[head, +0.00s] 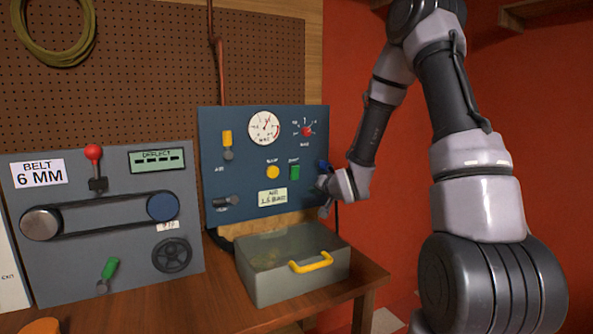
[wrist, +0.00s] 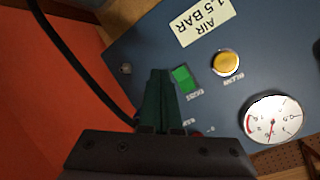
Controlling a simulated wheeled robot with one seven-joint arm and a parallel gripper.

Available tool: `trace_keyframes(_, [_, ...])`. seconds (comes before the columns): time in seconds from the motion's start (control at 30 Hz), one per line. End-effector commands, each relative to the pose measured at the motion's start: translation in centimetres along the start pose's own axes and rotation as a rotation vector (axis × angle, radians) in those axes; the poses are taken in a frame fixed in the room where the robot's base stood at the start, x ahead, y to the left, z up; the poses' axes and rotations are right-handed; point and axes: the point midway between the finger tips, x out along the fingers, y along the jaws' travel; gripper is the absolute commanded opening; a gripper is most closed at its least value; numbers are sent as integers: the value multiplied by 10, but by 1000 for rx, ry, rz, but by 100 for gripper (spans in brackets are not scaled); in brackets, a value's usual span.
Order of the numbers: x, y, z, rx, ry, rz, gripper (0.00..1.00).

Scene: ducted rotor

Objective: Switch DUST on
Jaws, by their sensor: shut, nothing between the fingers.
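The DUST switch is a small green rocker (head: 295,172) on the dark blue panel (head: 230,125), right of a yellow button (head: 272,172). In the wrist view the green rocker (wrist: 185,79) lies just right of my fingertips, and its label appears upside down. My gripper (head: 324,184) is at the panel's right edge, to the right of the rocker. In the wrist view my gripper (wrist: 160,72) has its dark fingers together with nothing between them. I cannot tell whether the fingertips touch the panel. The rocker's on or off position is not clear.
The panel also carries a round gauge (head: 264,127), a red knob (head: 307,131), a yellow-handled valve (head: 227,140) and an AIR 1.5 BAR label (head: 272,198). A grey bin with yellow handle (head: 311,262) stands below. A black cable (wrist: 75,60) hangs beside the panel.

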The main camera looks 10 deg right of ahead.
Motion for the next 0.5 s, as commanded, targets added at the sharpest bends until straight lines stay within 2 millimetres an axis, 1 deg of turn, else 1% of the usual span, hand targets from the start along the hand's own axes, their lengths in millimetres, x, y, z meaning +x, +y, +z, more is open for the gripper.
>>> trace_keyframes(0.17, [9,-7,-7,-1,2,-2,0])
trace_keyframes(0.5, [42,-32,-31,-1,1,-2,0])
